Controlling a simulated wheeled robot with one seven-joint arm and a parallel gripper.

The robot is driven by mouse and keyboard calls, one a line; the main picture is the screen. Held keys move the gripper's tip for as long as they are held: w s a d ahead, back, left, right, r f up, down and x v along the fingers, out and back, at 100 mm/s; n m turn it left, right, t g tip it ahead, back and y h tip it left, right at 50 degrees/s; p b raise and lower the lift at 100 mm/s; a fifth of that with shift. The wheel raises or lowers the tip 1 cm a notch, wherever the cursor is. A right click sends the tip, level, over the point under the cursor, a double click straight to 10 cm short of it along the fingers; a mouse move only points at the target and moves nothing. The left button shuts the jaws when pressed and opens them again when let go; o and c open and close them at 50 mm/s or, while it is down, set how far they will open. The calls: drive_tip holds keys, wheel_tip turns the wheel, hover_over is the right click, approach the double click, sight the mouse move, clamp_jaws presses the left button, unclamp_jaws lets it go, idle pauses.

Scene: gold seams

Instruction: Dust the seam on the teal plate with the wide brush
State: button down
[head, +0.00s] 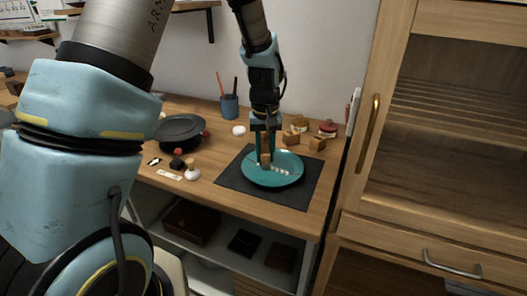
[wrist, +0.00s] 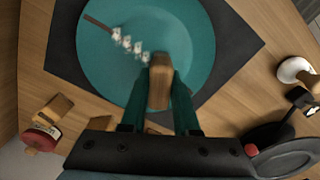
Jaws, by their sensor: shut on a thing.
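The teal plate (head: 290,180) lies on a dark mat on the wooden table; it also fills the upper middle of the wrist view (wrist: 185,35). A brown seam line (wrist: 95,22) crosses it, with several white dusty patches (wrist: 126,42) along its length toward the brush. My gripper (head: 265,157) points down over the plate, shut on a wooden block-like handle, apparently the wide brush (wrist: 160,85). The handle is near the end of the row of white patches. Its bristles are hidden beneath it, so I cannot tell whether they touch the plate.
A dark dish (head: 180,128), a small red-topped stamp (head: 177,160) and a white-based knob (head: 192,172) stand left. A blue cup (head: 229,107) and wooden blocks (head: 317,143) stand behind. A tall cabinet (head: 440,110) borders the right.

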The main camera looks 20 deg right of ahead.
drive_tip(key=shift+s, duration=0.35)
drive_tip(key=shift+s+d, duration=0.2)
drive_tip(key=shift+d, duration=0.55)
drive_tip(key=shift+s+d, duration=0.1)
drive_tip(key=shift+s, duration=0.8)
drive_tip(key=shift+s+d+p, duration=0.15)
drive_tip(key=shift+d+p, duration=0.3)
drive_tip(key=shift+d, duration=0.35)
drive_tip(key=shift+s+d, duration=0.1)
drive_tip(key=shift+s, duration=0.65)
drive_tip(key=shift+w+d+p, duration=0.3)
drive_tip(key=shift+d, duration=0.05)
drive_tip(key=shift+s+a, duration=0.2)
drive_tip(key=shift+a, duration=0.15)
drive_tip(key=shift+w+d+p, duration=0.2)
drive_tip(key=shift+d+p, duration=0.05)
drive_tip(key=shift+p, duration=0.15)
drive_tip(key=shift+s+a, duration=0.2)
drive_tip(key=shift+a, duration=0.1)
drive_tip(key=shift+w+a, duration=0.15)
drive_tip(key=shift+w, duration=0.55)
drive_tip(key=shift+w+a, duration=0.35)
drive_tip(key=shift+a, duration=0.5)
drive_tip(key=shift+w+p, duration=0.3)
drive_tip(key=shift+w, duration=0.45)
drive_tip(key=shift+w+a, duration=0.15)
drive_tip(key=shift+a, duration=0.65)
drive_tip(key=shift+w+a, duration=0.15)
drive_tip(key=shift+w, duration=0.65)
